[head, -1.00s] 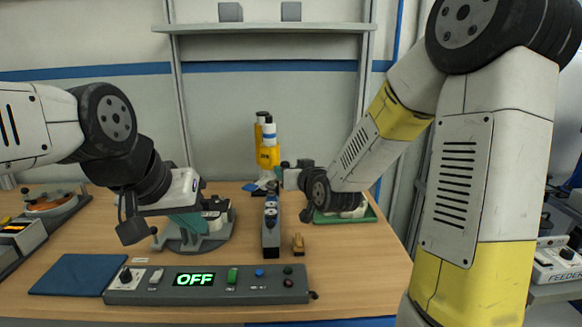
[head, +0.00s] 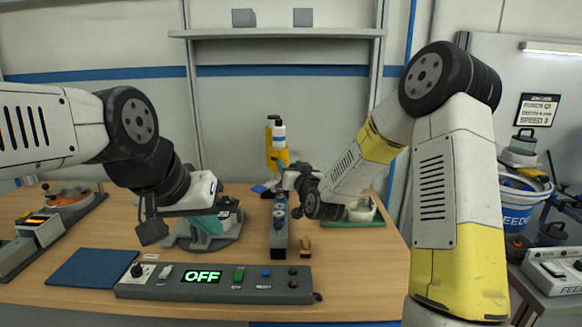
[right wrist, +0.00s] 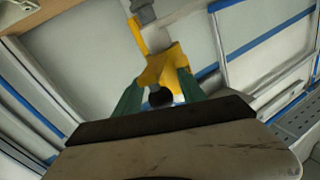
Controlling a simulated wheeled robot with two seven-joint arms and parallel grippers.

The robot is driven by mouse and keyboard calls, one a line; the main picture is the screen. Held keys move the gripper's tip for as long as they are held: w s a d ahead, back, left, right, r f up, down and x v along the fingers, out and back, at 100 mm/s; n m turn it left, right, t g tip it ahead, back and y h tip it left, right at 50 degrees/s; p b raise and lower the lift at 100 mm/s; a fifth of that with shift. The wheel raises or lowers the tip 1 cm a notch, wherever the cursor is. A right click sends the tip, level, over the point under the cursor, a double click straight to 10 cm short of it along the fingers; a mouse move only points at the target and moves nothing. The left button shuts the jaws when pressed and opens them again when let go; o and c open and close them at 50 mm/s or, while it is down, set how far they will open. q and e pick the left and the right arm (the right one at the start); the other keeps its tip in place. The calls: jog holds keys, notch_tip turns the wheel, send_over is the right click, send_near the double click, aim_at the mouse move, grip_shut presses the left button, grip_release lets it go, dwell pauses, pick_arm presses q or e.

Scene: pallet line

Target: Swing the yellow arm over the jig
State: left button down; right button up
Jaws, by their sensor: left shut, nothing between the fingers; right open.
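The yellow arm (head: 277,158) stands upright behind the middle of the bench, with a white and black top. My right gripper is at its lower right in the head view, its fingers hard to make out there. In the right wrist view the green fingers of the right gripper (right wrist: 159,76) are open, with a yellow piece (right wrist: 160,62) between them; contact cannot be told. A narrow grey fixture with round knobs (head: 278,240), perhaps the jig, lies in front of the yellow arm. My left gripper (head: 207,225) is shut and empty, low over a grey rounded stand (head: 183,237).
A control box (head: 240,284) reading OFF lies along the front edge, beside a blue mat (head: 92,268). A small brown piece (head: 305,246) lies right of the fixture. A green tray (head: 368,222) is behind my right forearm. A blue-and-white bucket (head: 517,205) stands far right.

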jog(key=shift+w, duration=0.1)
grip_shut()
dwell(1.4)
